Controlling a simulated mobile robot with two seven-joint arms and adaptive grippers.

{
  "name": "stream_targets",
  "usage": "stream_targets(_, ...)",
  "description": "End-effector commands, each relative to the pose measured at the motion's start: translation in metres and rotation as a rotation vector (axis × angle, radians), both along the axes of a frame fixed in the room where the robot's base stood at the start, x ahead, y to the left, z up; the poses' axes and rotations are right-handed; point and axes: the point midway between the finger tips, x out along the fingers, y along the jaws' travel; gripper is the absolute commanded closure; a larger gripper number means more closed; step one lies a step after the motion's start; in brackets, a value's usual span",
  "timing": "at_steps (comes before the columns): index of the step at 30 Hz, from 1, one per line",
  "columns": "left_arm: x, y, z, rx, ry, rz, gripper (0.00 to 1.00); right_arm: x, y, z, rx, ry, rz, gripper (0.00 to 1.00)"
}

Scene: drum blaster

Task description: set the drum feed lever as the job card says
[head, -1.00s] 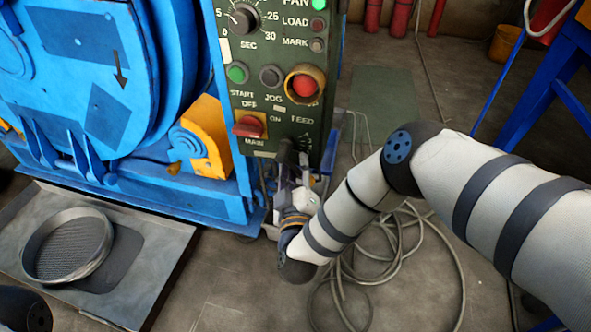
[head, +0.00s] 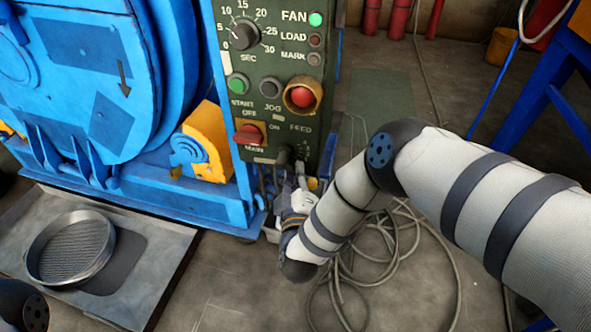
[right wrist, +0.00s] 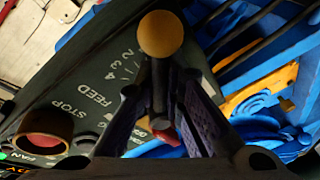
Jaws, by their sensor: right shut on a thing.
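The feed lever (right wrist: 160,35) has an orange-yellow ball knob and a dark stem, seen in the right wrist view. My right gripper (right wrist: 161,85) is shut on the stem, below the knob, with one finger on each side. Numerals and the word FEED are printed beside it; the mark the lever points to is unclear. In the head view my right gripper (head: 287,172) is at the bottom of the green control panel (head: 268,108), and the lever is mostly hidden. My left gripper is out of view. No job card is visible.
The red stop button (head: 302,94) and red main switch (head: 250,134) are close above the gripper. The blue drum machine (head: 75,85) stands left, with a round sieve (head: 70,248) on a tray (head: 165,245). A loose hose (head: 455,270) lies on the floor.

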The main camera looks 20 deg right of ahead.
Motion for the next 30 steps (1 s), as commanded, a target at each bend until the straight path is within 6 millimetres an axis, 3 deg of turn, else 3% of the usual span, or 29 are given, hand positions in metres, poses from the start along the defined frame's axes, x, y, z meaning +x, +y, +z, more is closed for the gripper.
stream_targets(1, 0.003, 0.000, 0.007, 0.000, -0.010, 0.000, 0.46, 0.000, 0.000, 0.008, -0.032, 0.016, 0.002, 1.00)
stream_targets(12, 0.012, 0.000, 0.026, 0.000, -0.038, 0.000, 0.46, -0.003, -0.004, 0.016, -0.261, 0.173, 0.000, 1.00)
stream_targets(30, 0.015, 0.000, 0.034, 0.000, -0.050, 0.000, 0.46, -0.004, -0.006, 0.021, -0.408, 0.274, -0.002, 1.00)
